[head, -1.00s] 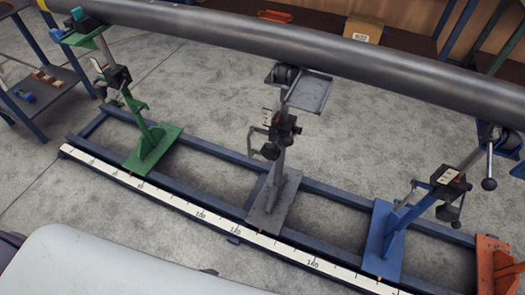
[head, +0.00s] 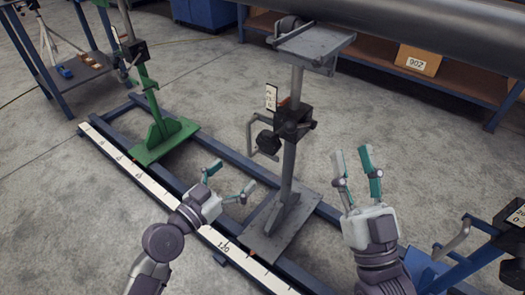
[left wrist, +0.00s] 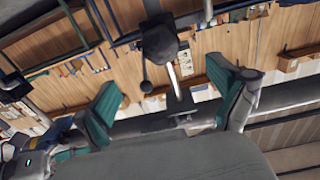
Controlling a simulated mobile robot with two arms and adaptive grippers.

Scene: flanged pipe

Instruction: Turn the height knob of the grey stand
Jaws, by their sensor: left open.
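The grey stand (head: 288,185) stands upright on its base plate in the middle of the head view. A black knob (head: 267,142) sticks out to the left of its black clamp block (head: 293,121), beside a bent grey handle. My left gripper (head: 231,179) is open and empty, below and left of the knob, apart from it. My right gripper (head: 354,163) is open and empty, to the right of the post. In the left wrist view, the left fingers (left wrist: 163,92) are spread; a dark block (left wrist: 158,42) with a pale rod shows beyond them, and I cannot tell which part it is.
A thick grey pipe (head: 420,38) crosses the top right above the stand. A green stand (head: 155,125) is to the left and a blue stand (head: 440,265) to the right. The blue rail (head: 240,165) and white ruler (head: 130,168) run along the floor. A box (head: 417,60) sits on a shelf behind.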

